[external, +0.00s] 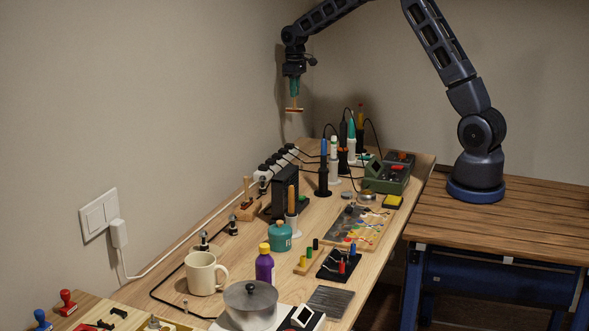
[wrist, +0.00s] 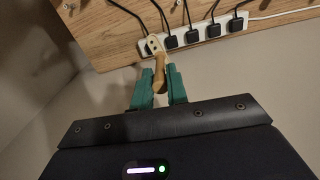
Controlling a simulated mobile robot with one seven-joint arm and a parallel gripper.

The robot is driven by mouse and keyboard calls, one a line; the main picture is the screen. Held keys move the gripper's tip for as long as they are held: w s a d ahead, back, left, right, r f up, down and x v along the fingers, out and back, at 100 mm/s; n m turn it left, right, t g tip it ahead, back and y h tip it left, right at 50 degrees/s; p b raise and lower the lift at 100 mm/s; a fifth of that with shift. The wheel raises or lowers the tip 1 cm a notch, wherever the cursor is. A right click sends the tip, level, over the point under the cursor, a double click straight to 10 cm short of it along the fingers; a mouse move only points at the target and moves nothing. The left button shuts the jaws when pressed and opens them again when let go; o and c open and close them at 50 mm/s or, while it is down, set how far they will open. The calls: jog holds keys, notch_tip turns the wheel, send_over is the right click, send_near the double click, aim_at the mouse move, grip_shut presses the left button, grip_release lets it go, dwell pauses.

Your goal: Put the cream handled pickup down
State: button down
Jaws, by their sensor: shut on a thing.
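My gripper (external: 294,88) is shut on the handle of the cream handled pickup (external: 293,110) and holds it in the air above the far left part of the workbench, near the wall. In the wrist view, the green fingers (wrist: 160,78) clasp the tan handle, and the cream pickup (wrist: 153,44) sticks out beyond them, in front of the power strip in the picture. The pickup is apart from the bench.
A white power strip (external: 272,168) with several black plugs lies along the wall. Soldering irons in stands (external: 323,175) and a green case (external: 386,178) crowd the bench's far end. A wooden block with an upright handle (external: 247,207) stands nearer. Bare wood (external: 395,222) shows along the right edge.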

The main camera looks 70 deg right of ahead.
jog(key=s+d+m, duration=0.2)
jog(key=s+d, duration=0.3)
jog(key=d, duration=0.8)
jog(key=f, duration=1.9)
jog(key=shift+s+d+f, duration=0.15)
jog(key=shift+d+f, duration=0.05)
jog(key=shift+d, duration=0.05)
jog(key=c, duration=1.4)
grip_release()
jog(key=shift+f, duration=0.1)
